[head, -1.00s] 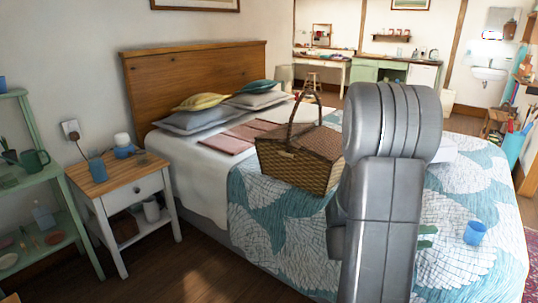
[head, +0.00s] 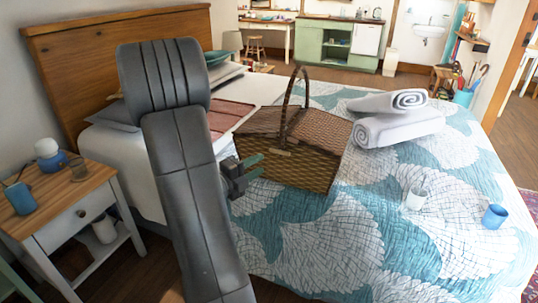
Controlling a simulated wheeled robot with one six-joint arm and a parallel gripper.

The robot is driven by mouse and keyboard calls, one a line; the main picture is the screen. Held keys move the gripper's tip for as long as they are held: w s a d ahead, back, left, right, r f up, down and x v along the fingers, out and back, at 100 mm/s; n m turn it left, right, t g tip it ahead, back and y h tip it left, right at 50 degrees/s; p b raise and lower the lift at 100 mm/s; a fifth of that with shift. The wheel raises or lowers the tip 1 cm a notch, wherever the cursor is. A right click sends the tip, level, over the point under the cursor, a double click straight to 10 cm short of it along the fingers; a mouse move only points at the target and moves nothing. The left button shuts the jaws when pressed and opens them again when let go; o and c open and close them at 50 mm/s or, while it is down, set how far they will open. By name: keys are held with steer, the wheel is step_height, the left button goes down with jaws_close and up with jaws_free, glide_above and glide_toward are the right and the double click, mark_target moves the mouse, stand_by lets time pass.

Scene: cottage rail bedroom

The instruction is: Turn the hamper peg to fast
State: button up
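The wicker hamper (head: 305,172) stands on the bed, lid down, with its hoop handle (head: 287,100) upright. A small pale fastening, which looks like the peg (head: 281,153), shows on its front just below the lid edge. It is too small for me to tell which way it is turned. My gripper (head: 257,167) is left of the hamper's front, its two greenish fingers apart with nothing seen between them. The fingertips are close to the hamper's left front side. I cannot tell whether they touch it. My arm hides part of the bed and pillows.
Rolled white towels (head: 398,128) lie right of the hamper. A nightstand (head: 75,195) is at left. The quilt in front of the hamper is clear.

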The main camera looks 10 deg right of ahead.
mark_target(278, 153)
steer(key=x, duration=0.8)
steer(key=shift+w+r, duration=0.1)
steer(key=shift+w, duration=0.05)
jaws_close()
